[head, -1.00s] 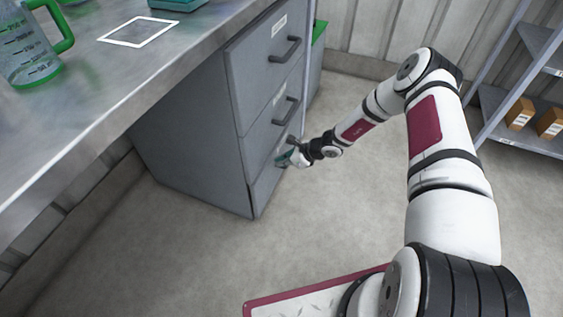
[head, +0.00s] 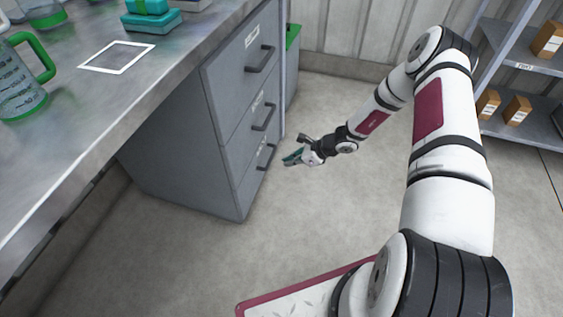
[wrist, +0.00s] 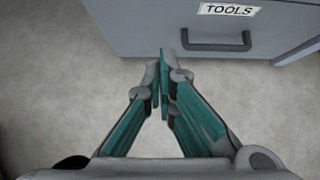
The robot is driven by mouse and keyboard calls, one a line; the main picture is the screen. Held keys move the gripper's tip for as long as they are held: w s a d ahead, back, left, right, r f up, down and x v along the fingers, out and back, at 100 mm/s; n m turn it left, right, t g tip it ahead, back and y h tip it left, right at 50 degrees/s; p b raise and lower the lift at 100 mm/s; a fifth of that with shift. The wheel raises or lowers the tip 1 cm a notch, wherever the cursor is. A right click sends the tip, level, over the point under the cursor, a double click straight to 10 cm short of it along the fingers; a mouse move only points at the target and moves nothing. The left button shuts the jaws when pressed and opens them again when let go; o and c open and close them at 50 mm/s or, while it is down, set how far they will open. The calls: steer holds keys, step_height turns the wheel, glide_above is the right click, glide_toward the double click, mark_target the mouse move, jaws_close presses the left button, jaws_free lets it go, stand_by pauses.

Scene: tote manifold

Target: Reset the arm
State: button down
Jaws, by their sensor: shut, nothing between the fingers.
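My gripper (head: 290,160) is at the end of my stretched-out arm, low over the floor and just right of the grey drawer cabinet (head: 185,150). In the wrist view, my gripper (wrist: 163,72) has its teal fingers closed together with nothing between them. Its tips point toward a drawer front labelled TOOLS (wrist: 225,10) with a dark handle (wrist: 216,43). The fingertips look apart from the handle, short of it in the picture. All the cabinet's drawers look shut.
A metal worktop (head: 110,95) on the left holds a green-handled jug (head: 22,80), a white square outline (head: 117,57) and teal boxes (head: 150,20). A shelf (head: 535,125) with small brown boxes stands at right. The floor (head: 290,215) between is clear.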

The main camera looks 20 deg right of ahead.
steer(key=shift+s+d+r, duration=0.2)
steer(key=shift+d+r, duration=0.1)
steer(key=shift+r, duration=0.05)
